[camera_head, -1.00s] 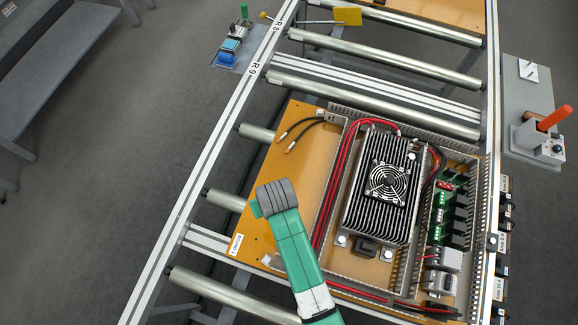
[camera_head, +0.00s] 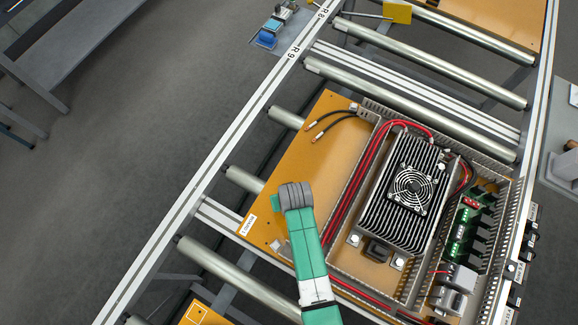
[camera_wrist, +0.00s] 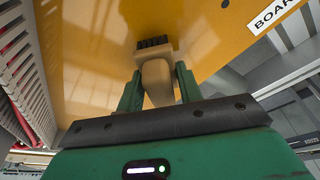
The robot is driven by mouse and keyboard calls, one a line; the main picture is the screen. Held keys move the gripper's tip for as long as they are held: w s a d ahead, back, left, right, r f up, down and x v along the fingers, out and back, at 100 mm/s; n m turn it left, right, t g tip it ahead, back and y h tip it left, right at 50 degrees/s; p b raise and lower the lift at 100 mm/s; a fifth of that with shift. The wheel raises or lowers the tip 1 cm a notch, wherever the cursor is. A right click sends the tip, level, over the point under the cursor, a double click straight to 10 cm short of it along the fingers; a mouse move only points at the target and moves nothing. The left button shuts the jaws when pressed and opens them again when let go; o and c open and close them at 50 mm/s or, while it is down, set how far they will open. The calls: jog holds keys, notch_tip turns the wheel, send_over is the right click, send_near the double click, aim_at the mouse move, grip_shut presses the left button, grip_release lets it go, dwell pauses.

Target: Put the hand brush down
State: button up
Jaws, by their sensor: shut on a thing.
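The hand brush (camera_wrist: 156,82) shows in the wrist view, with a pale tan handle and body and a short block of dark bristles at its far end. My gripper (camera_wrist: 158,88) is shut on its handle, one green finger on each side. The bristle end is close to the bare orange board (camera_wrist: 95,60); I cannot tell whether it touches. In the head view my arm is over the bare left part of the orange board (camera_head: 316,157), and its wrist hides the brush and fingers.
A finned heat sink with a fan (camera_head: 409,189) stands on the board to the right of my arm. Red cables (camera_head: 357,176) and slotted duct run beside it. Two black cable ends (camera_head: 330,122) lie at the back. Bare board is free left of the duct.

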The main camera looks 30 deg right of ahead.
jog(key=shift+f, duration=0.15)
jog(key=o, duration=1.1)
jog(key=p+v, duration=0.3)
jog(key=v, duration=0.9)
jog(key=shift+r, duration=0.25)
